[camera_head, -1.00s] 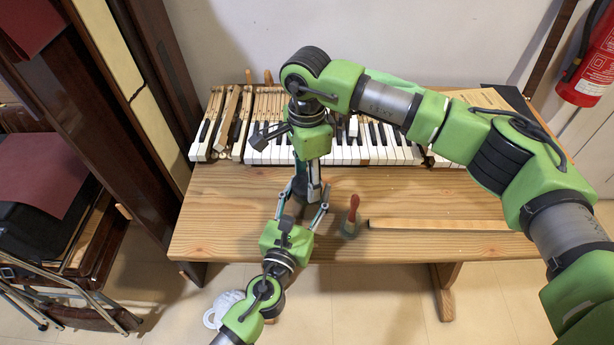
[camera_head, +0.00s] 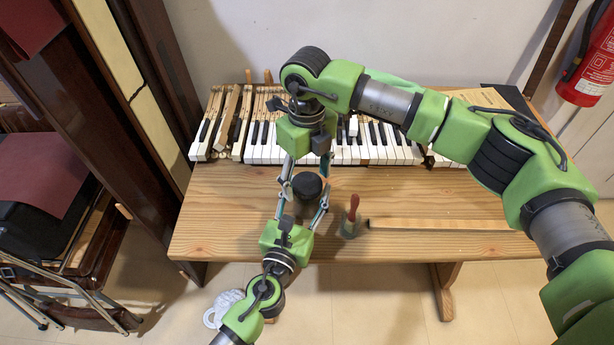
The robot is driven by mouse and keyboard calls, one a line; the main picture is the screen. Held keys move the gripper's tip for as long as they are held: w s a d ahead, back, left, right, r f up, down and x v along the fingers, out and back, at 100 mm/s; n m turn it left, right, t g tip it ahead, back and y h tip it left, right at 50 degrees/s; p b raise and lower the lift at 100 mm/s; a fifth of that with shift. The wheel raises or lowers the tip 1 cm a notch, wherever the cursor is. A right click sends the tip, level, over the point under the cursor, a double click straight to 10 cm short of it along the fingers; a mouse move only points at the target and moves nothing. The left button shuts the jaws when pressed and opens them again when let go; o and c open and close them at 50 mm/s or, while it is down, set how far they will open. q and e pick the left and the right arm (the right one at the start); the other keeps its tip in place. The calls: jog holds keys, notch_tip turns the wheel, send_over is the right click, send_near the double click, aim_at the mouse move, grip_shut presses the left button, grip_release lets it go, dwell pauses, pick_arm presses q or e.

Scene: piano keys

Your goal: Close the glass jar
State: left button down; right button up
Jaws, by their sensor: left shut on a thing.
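The glass jar (camera_head: 306,206) stands on the wooden table between my two grippers, largely hidden by fingers. A round black lid (camera_head: 308,186) shows at its top; I cannot tell whether it sits fully down. My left gripper (camera_head: 304,196), coming from the front, has its fingers on both sides of the jar and is shut on it. My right gripper (camera_head: 306,172) reaches down from above and behind, its fingers spread apart either side of the lid. It is open.
The table (camera_head: 230,210) carries a piano keyboard (camera_head: 370,148) at the back. A wooden strip (camera_head: 440,225) lies farther right. The table's left part is clear.

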jog(key=shift+r, duration=0.1)
jog(key=shift+r, duration=2.2)
jog(key=shift+c, duration=0.5)
jog(key=n, duration=0.1)
jog(key=r+n, duration=0.1)
jog(key=n, duration=0.1)
jog(key=r+n, duration=0.1)
jog(key=n, duration=0.2)
jog(key=r+n, duration=0.1)
jog(key=n, duration=0.3)
jog(key=shift+r, duration=0.25)
jog(key=shift+f, duration=4.05)
